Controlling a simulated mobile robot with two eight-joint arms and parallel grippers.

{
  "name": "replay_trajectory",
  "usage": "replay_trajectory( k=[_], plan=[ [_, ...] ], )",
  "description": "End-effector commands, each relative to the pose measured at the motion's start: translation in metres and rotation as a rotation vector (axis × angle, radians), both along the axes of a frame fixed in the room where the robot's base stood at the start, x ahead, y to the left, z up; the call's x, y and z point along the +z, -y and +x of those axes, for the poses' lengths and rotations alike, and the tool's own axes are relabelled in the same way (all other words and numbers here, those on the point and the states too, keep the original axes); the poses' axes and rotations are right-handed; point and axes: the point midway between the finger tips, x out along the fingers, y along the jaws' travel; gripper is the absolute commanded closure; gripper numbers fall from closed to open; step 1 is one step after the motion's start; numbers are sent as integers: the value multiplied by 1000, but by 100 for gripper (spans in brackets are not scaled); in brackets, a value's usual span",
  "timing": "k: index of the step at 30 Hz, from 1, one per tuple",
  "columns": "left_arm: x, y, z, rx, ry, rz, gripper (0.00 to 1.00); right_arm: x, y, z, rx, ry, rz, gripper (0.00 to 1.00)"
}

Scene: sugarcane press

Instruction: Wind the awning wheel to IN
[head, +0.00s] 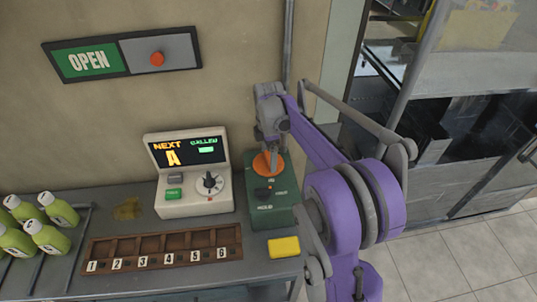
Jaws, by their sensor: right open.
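A green box (284,214) stands at the right end of the counter, against the wall. Small lettering is on the box; one word looks like HOLD. No wheel is clearly labelled as the awning wheel, and I cannot read a clear IN mark. My right gripper (270,148) is open and points down at the orange disc, partly covering it. I cannot tell whether it touches the disc. My left gripper is out of view.
A white console (193,206) with a lit screen and a dial stands left of the box. A wooden numbered tray (160,258), a yellow block (284,247) and green bottles (50,240) are on the counter. An OPEN sign (88,62) and a grey pipe (288,50) are on the wall.

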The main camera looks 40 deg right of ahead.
Motion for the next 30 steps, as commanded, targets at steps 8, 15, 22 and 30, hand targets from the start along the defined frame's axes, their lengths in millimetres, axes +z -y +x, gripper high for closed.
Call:
replay_trajectory(
  k=[8,15,22,30],
  plan=[
    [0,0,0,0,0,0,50,0,0,0,0,0,0,34],
    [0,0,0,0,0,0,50,0,0,0,0,0,0,73],
    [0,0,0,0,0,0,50,0,0,0,-24,0,0,73],
    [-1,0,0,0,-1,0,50,0,0,0,-161,0,0,73]
  ],
)
